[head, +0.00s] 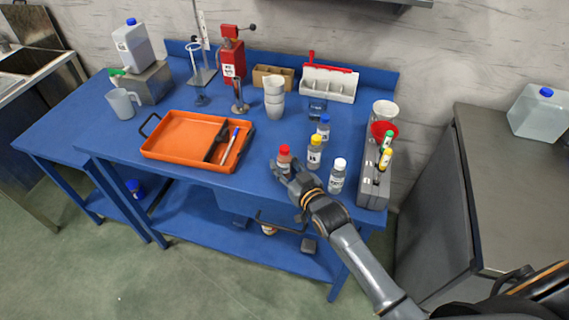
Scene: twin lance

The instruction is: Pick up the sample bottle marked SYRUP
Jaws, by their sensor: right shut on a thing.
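Several small sample bottles stand near the front right of the blue table. My right gripper (286,172) is shut on the red-capped bottle at the table's front edge. The fingers hide its lower part, and I cannot tell whether it touches the table. My left gripper is not in view.
An orange tray (165,153) with a pen lies left of the bottles. The blue tabletop (265,140) between tray and bottles is clear.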

